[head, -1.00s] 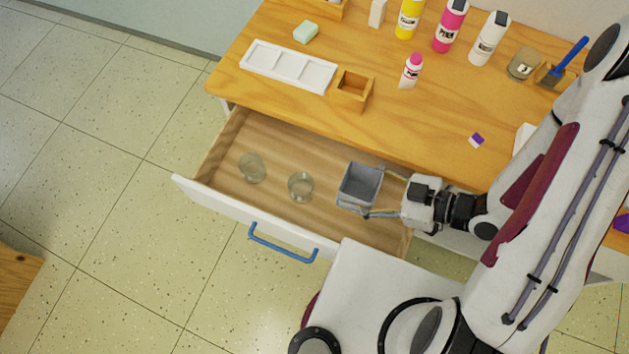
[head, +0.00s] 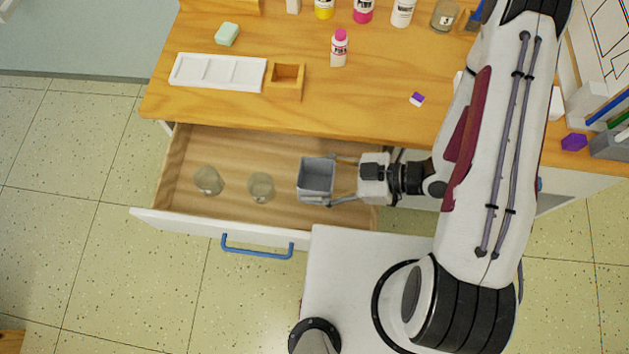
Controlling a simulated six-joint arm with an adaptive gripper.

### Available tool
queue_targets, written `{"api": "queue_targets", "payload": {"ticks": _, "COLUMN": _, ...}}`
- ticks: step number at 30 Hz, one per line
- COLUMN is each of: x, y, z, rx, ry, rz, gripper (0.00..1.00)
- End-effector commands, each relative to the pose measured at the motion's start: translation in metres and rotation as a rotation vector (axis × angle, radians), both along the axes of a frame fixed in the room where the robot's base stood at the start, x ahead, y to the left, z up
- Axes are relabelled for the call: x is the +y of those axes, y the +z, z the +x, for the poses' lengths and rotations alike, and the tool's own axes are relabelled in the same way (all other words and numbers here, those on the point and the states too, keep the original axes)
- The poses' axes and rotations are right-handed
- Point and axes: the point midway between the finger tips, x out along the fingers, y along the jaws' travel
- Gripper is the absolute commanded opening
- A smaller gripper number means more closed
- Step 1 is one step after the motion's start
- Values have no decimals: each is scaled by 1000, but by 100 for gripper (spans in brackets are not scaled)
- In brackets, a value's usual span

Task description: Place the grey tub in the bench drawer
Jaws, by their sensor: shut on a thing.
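The grey tub (head: 315,178) is a small open square container over the right part of the open bench drawer (head: 225,143). My gripper (head: 331,180) reaches in from the right with its fingers on either side of the tub and is shut on it. The tub looks upright and empty. I cannot tell whether its base touches the drawer floor. The drawer has a wooden inside and a white front with a blue handle (head: 257,251).
Two clear glass jars, one at the left (head: 208,180) and one nearer the middle (head: 261,187), stand in the drawer. The bench top (head: 370,110) above holds a white palette (head: 217,72), a small wooden box (head: 286,80) and paint bottles. Bare drawer floor lies behind the jars.

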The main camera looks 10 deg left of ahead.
Motion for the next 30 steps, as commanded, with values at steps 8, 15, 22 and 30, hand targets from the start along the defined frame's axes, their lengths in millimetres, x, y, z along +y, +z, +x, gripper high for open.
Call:
{"api": "queue_targets", "payload": {"ticks": 8, "x": 0, "y": -21, "z": 0, "rx": 1, "ry": 0, "rz": 1, "gripper": 25}}
{"api": "queue_targets", "payload": {"ticks": 15, "x": 0, "y": -25, "z": 0, "rx": 0, "ry": -1, "rz": 1, "gripper": 25}}
{"api": "queue_targets", "payload": {"ticks": 22, "x": 0, "y": -25, "z": 0, "rx": 0, "ry": 0, "rz": 1, "gripper": 25}}
{"api": "queue_targets", "payload": {"ticks": 30, "x": 0, "y": -40, "z": 0, "rx": 2, "ry": -1, "rz": 1, "gripper": 25}}
